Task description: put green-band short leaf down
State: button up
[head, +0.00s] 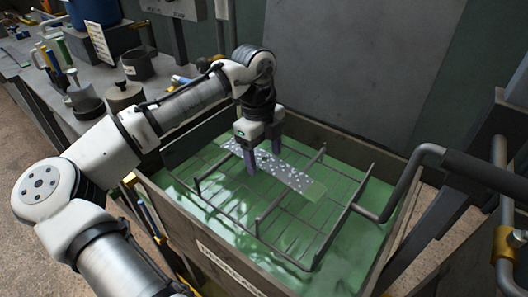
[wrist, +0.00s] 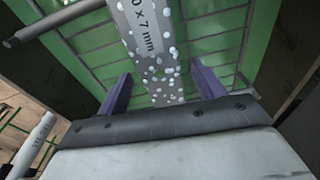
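The short leaf (head: 293,177) is a flat grey strip dotted with white droplets, with a green band at its right end. It lies across the wire rack (head: 240,208) inside the tank. My gripper (head: 264,161) is above the left part of the leaf, fingers pointing down on either side of it. In the wrist view the leaf (wrist: 160,62) runs between the two purple fingers of my gripper (wrist: 161,72), with a gap on both sides. The gripper is open. The label on the leaf reads partly "0 x 7 mm". Its green band is out of the wrist view.
The tank (head: 394,262) has raised walls and green liquid under the rack. A bent handle (head: 393,185) rises at its right side. A bench (head: 45,88) with pots, tools and a blue container (head: 95,12) stands at left. A grey panel (head: 350,60) stands behind.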

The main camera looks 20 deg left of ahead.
aim_at(259, 156)
notch_tip(259, 156, up, 13)
jog(key=a, duration=0.1)
jog(key=shift+w+a, duration=0.15)
jog(key=shift+w, duration=0.15)
dwell(0.5)
